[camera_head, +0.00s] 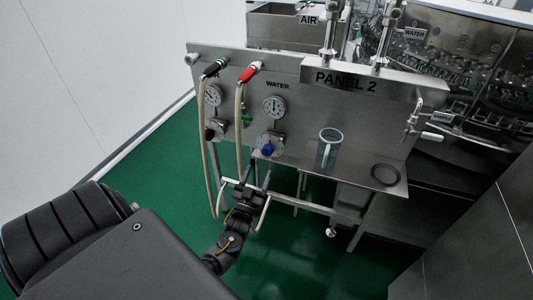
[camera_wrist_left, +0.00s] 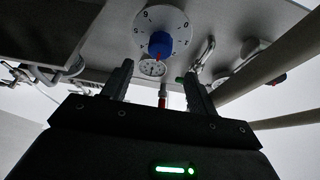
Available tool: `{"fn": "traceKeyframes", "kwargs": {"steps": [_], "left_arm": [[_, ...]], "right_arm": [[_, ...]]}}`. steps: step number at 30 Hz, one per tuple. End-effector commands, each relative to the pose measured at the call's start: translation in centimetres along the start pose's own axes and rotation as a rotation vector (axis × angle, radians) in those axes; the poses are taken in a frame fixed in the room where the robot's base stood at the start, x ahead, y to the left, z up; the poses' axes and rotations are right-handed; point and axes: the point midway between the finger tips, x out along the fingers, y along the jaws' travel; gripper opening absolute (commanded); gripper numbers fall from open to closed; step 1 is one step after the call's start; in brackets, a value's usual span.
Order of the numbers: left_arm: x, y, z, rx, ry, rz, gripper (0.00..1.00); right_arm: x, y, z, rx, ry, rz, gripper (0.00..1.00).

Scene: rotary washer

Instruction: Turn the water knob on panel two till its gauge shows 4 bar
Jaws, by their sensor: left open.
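The panel two (camera_head: 335,107) is a steel board with a "PANEL 2" label. Its blue water knob (camera_head: 267,147) sits on a round plate below the water gauge (camera_head: 274,106), whose needle is too small to read. In the left wrist view, the blue knob (camera_wrist_left: 160,44) has a red mark on its lower side and sits on a white numbered dial (camera_wrist_left: 175,18). The gauge (camera_wrist_left: 152,68) shows beyond it. My left gripper (camera_head: 257,174) is open just below and in front of the knob, apart from it. My right gripper is out of view.
A second gauge (camera_head: 212,95) and two pale hoses (camera_head: 240,130) hang left of the knob. The green floor is open below.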

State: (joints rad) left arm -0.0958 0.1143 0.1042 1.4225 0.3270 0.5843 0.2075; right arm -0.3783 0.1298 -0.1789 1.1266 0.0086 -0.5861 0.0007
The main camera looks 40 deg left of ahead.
Motion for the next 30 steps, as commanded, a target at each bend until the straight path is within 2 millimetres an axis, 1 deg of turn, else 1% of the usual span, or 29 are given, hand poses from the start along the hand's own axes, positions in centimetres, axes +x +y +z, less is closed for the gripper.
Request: {"fn": "traceKeyframes", "kwargs": {"steps": [1,9,12,15,19,28,29,30], "left_arm": [[1.0,0.0,-0.2,0.000,0.003,0.001,0.59],[6.0,0.0,-0.1,0.000,0.000,0.001,0.59],[7.5,0.0,-0.1,0.000,-0.001,0.001,0.59],[8.6,0.0,0.0,0.000,-0.001,0.001,0.59],[9.4,0.0,0.1,0.000,-0.002,0.001,0.59],[9.6,0.0,0.1,0.000,-0.003,0.001,0.59],[9.6,0.0,0.1,0.000,-0.003,0.001,0.56],[9.6,0.0,0.1,0.000,-0.003,0.001,0.51]], "right_arm": [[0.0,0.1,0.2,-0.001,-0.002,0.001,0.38],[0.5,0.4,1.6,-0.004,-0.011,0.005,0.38],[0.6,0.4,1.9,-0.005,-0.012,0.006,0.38],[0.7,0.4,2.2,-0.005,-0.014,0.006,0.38],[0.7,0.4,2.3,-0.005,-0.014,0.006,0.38],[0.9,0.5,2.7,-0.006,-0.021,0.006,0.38],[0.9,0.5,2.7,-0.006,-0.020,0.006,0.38],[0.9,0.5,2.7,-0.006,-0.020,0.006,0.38]]}}
